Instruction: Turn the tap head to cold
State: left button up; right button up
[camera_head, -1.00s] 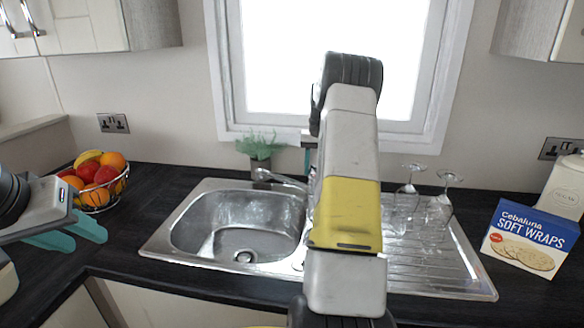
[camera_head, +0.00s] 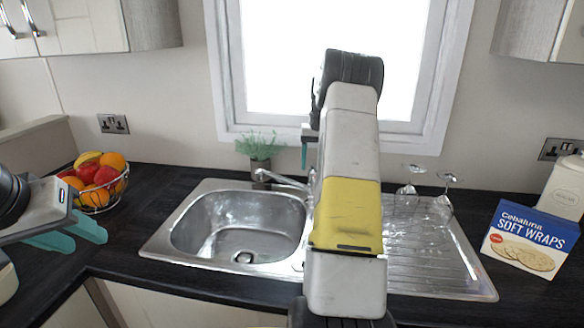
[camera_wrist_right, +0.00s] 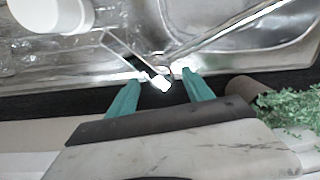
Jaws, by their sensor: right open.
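The metal tap (camera_head: 285,180) stands at the back of the sink, with its spout reaching left over the basin; my right arm hides part of it in the head view. My right gripper (camera_wrist_right: 162,84) is open, with teal fingers pointing down behind the tap. In the wrist view a bright piece that looks like the tap head (camera_wrist_right: 159,82) lies between the fingertips; contact cannot be told. One right finger (camera_head: 304,155) also shows in the head view. My left gripper (camera_head: 78,236) is open and empty above the left counter.
The sink (camera_head: 165,235) has a basin on the left and a drainer with wine glasses (camera_head: 441,203) on the right. A potted plant (camera_head: 260,150) stands close behind the tap. A fruit bowl (camera_head: 98,195) and a wraps box (camera_head: 527,240) stand on either side.

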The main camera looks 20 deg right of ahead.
notch_tip(320, 180, up, 6)
jog(key=shift+s+d+f, duration=0.1)
jog(key=shift+d, duration=0.05)
dwell(0.5)
